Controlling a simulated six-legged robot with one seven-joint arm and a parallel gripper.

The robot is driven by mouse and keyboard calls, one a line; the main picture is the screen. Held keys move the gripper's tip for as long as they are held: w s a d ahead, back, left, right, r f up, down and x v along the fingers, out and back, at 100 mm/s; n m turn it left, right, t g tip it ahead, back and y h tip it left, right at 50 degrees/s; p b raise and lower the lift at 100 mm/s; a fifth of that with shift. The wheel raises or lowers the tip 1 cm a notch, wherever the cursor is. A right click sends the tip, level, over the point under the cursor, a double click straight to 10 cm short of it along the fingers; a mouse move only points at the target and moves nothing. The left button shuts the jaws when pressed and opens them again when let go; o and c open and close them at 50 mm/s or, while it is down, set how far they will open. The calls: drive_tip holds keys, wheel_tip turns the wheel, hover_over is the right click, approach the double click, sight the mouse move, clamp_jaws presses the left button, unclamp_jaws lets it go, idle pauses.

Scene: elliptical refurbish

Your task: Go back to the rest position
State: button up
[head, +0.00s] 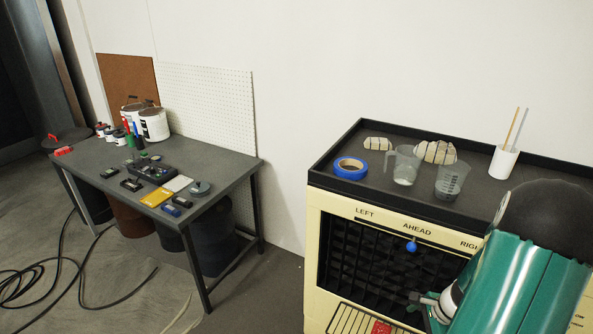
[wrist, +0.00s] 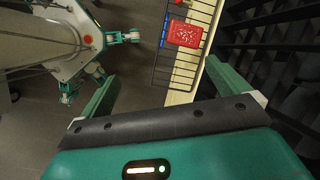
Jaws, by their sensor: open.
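My gripper (wrist: 160,72) is open in the wrist view, its two green fingers spread wide with nothing between them. It hangs in front of the cream cabinet (head: 312,270), close to the dark louvred opening (head: 370,262). A slatted rack (head: 352,320) juts out at the cabinet's lower front, and it also shows beyond the fingers in the wrist view (wrist: 161,58). A red speckled block (wrist: 185,34) lies on the rack, apart from the fingers. In the head view my green arm covers the cabinet's right side, and the fingers cannot be made out clearly.
The cabinet's rimmed top holds blue tape (head: 350,168), a clear jug (head: 403,166), a cup (head: 451,181) and a white holder with sticks (head: 503,161). A blue knob (head: 411,246) is on the front. A cluttered grey table (head: 232,162) stands left; cables (head: 62,270) lie on the floor.

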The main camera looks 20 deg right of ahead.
drive_tip(key=w+a+r+n+h, duration=0.1)
drive_tip(key=w+a+r+n, duration=0.4)
drive_tip(key=a+r, duration=0.4)
drive_tip(key=w+a+r+n+h, duration=0.1)
drive_tip(key=w+a+r+n, duration=0.1)
drive_tip(key=a+r+n, duration=0.75)
drive_tip(key=s+a+r+n+t, duration=0.1)
drive_tip(key=s+a+r+n, duration=0.2)
drive_tip(key=a+r, duration=0.3)
drive_tip(key=s+a+r+n+t, duration=0.1)
drive_tip(key=s+a+r+n, duration=0.3)
drive_tip(key=a+r, duration=0.3)
drive_tip(key=shift+s+r+t, duration=0.3)
drive_tip(key=shift+s+r, duration=0.05)
drive_tip(key=shift+r, duration=0.2)
drive_tip(key=shift+n, duration=0.25)
